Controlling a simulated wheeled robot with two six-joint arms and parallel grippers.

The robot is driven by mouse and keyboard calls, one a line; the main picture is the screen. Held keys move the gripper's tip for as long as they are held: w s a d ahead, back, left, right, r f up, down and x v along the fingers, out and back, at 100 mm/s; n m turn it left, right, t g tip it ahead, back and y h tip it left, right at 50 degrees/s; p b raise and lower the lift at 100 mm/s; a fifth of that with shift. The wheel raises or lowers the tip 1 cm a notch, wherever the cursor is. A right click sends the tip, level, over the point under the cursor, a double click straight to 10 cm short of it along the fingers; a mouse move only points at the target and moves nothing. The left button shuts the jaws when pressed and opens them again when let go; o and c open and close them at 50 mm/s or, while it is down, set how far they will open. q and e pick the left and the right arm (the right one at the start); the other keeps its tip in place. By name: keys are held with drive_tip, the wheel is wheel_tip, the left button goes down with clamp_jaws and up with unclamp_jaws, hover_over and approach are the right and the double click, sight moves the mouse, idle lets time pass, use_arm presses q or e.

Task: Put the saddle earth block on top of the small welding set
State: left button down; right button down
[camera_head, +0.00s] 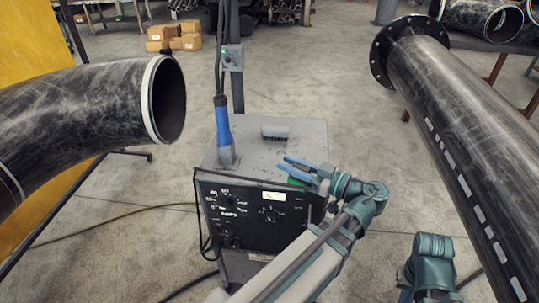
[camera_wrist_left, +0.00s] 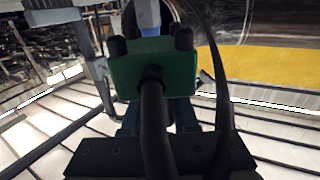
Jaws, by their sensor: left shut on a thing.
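The small welding set (camera_head: 258,215) is a dark box with dials and a grey top, in the middle of the head view. My left gripper (camera_head: 300,166) is over the front right part of its top. It is shut on the saddle earth block, a green block (camera_wrist_left: 155,72) with black knobs and a black cable, seen close up in the left wrist view. In the head view only a sliver of green (camera_head: 296,181) shows below the fingers. I cannot tell whether the block touches the top. My right gripper is not in view.
A blue-handled tool (camera_head: 223,126) with a cable stands on the set's top at left. A grey brush (camera_head: 275,131) lies towards the back. A black bent pipe (camera_head: 80,105) is at left, and a flanged pipe (camera_head: 465,130) at right. The top's middle is clear.

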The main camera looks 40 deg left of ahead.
use_arm(q)
drive_tip(key=shift+s+f+g, duration=0.3)
drive_tip(key=shift+s+f, duration=0.05)
drive_tip(key=shift+f, duration=0.05)
drive_tip(key=w+a+f+b, duration=0.1)
drive_tip(key=w, duration=0.4)
drive_tip(key=w+a+f+b, duration=0.1)
drive_tip(key=w+f+b, duration=0.1)
drive_tip(key=w, duration=0.3)
drive_tip(key=w+a+f+b, duration=0.2)
drive_tip(key=w, duration=0.3)
drive_tip(key=shift+w, duration=0.25)
drive_tip(key=shift+f+b, duration=0.25)
drive_tip(key=shift+b, duration=0.15)
drive_tip(key=c, duration=0.7)
unclamp_jaws()
drive_tip(key=shift+r, duration=0.1)
